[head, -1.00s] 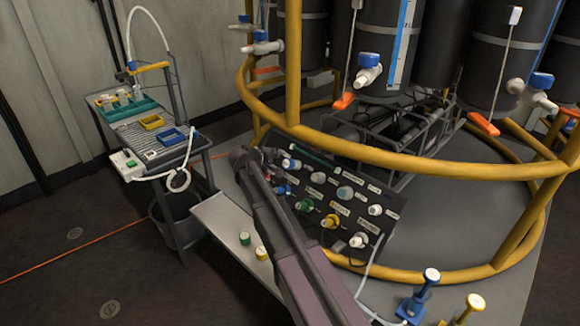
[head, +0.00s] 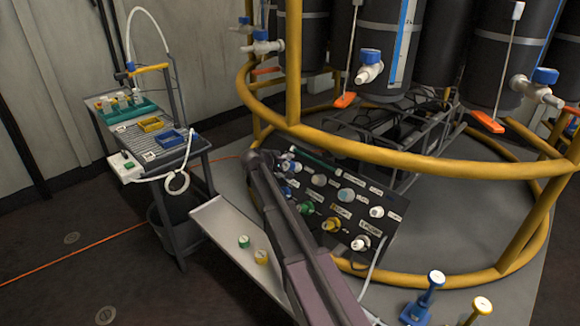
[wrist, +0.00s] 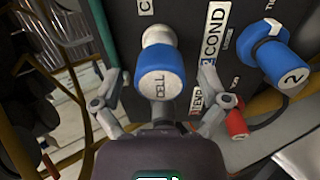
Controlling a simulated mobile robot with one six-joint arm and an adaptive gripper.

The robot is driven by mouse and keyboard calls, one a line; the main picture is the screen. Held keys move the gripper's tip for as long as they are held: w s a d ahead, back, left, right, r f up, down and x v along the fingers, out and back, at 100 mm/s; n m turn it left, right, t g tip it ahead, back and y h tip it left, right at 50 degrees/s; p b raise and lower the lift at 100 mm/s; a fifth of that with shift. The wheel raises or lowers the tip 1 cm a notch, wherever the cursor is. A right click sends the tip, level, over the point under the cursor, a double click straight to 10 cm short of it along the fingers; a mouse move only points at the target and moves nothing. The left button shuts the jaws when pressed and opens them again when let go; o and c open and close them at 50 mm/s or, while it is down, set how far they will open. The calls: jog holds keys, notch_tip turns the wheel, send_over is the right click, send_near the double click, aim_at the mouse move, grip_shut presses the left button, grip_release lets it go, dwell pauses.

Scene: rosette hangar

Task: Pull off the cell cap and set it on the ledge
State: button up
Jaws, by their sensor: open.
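The cell cap (wrist: 160,85) is a blue cap lettered CELL on a pale round fitting on the dark panel, centred in the wrist view. My gripper (wrist: 155,88) is open, with one finger on each side of the cap and gaps between. In the head view the far end of my arm reaches the panel's upper left; my fingers are hidden there, and I cannot clearly tell the cell cap from its neighbours. The ledge (head: 217,222) is a pale grey strip left of the panel. It carries a green cap (head: 243,241) and a yellow cap (head: 261,257).
A blue plug marked 2 (wrist: 280,62) and a red plug (wrist: 237,122) sit right of the cap. The panel (head: 330,258) holds several coloured fittings. A yellow rail (head: 420,165) curves around the rig above it. A trolley (head: 190,150) stands left.

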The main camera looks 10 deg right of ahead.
aim_at(286, 165)
dwell(0.8)
grip_shut()
jog(key=shift+s+a+r, duration=0.1)
jog(key=shift+a, duration=0.15)
jog(key=shift+s+a+r+p, duration=0.25)
jog(key=shift+a+r+p, duration=0.1)
jog(key=shift+p, duration=0.1)
jog(key=shift+s+a+r+p, duration=0.3)
jog(key=shift+a, duration=0.1)
jog(key=shift+s+a+r+p, duration=0.3)
jog(key=shift+a+r+p, duration=0.1)
jog(key=shift+a, duration=0.1)
jog(key=shift+p+v, duration=0.45)
jog(key=shift+v, duration=0.45)
